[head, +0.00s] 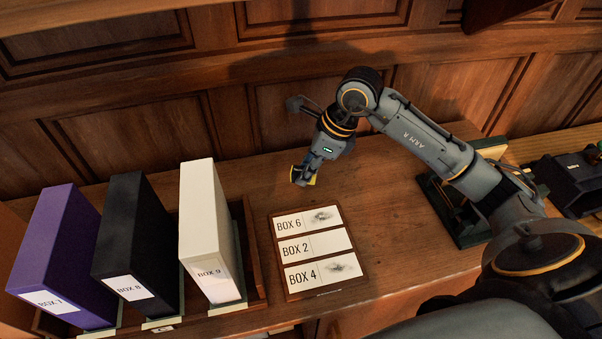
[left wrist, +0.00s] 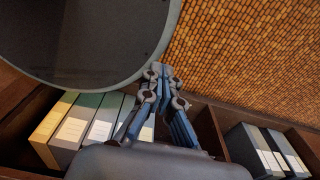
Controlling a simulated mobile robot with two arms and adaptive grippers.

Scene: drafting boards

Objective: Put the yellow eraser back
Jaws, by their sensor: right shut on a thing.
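The yellow eraser (head: 312,180) is in the jaws of my right gripper (head: 303,176). Only a small yellow part of it shows; the fingers cover the rest. The right gripper is shut on it and points down over the wooden desk, behind the label board. Whether the eraser touches the desk cannot be told. My left gripper (left wrist: 161,74) shows only in the left wrist view, its fingers close together at the tips. I see nothing held in it, and whether it is fully shut is unclear.
A label board (head: 365,251) has strips BOX 6, BOX 2 and BOX 4; two carry dark smudges. Purple (head: 58,248), black (head: 133,240) and white (head: 207,222) box files stand in a wooden tray at left. A green-framed item (head: 440,205) lies right. Bare desk surrounds the board.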

